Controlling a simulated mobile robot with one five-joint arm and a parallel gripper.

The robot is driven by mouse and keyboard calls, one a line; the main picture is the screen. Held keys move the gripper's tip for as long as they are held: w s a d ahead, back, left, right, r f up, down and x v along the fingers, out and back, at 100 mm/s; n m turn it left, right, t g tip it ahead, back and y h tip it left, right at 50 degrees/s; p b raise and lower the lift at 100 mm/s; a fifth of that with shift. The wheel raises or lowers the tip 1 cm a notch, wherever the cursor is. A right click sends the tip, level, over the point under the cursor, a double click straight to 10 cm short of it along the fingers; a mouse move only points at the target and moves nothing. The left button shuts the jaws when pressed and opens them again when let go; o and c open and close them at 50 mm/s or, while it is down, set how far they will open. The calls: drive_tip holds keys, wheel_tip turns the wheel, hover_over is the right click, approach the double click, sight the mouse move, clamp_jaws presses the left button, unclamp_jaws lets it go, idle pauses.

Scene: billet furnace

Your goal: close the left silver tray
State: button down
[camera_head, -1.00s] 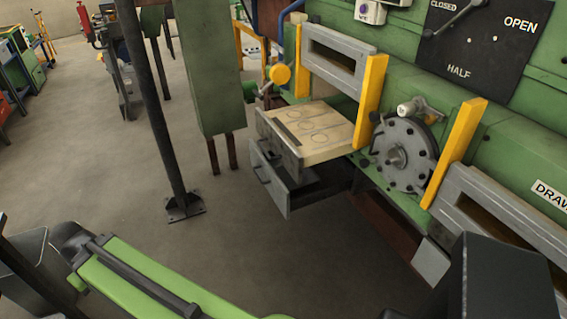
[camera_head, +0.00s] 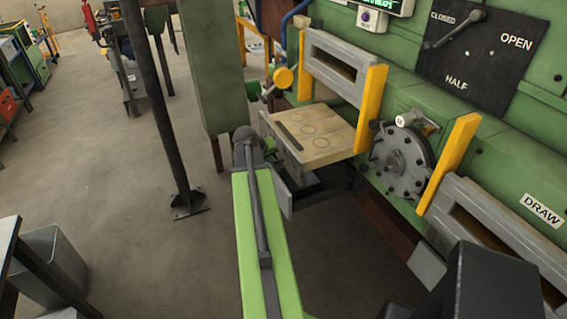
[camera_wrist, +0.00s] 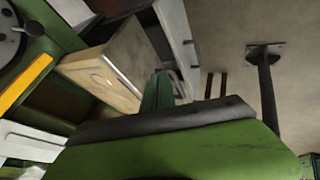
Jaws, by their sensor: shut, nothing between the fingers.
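The left silver tray (camera_head: 285,197) is a grey drawer low on the green furnace, below a beige slab with ring marks (camera_head: 325,142). It stands pulled out. My green arm hides most of its front and its handle in the head view. The tray also shows as a grey strip in the wrist view (camera_wrist: 176,28), beside the slab. My gripper (camera_wrist: 158,82) shows in the wrist view as a narrow green piece, shut and empty, close to the slab and tray. I cannot tell whether it touches the tray.
A dark post (camera_head: 160,110) with a floor plate and a green column (camera_head: 212,70) stand left of the tray. Yellow uprights (camera_head: 371,108) and a round grey hatch (camera_head: 402,160) are to the right. The floor at left is mostly clear.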

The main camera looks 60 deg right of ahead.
drive_tip(key=b, duration=0.9)
approach(289, 166)
wheel_tip(289, 166, down, 4)
drive_tip(key=w, duration=0.2)
drive_tip(key=shift+s+d+r+p, duration=0.15)
drive_tip(key=shift+s+d+p, duration=0.15)
drive_tip(key=shift+s+d, duration=0.3)
drive_tip(key=shift+s+d+r+p, duration=0.1)
drive_tip(key=shift+s+d+p, duration=0.25)
drive_tip(key=shift+d, duration=0.35)
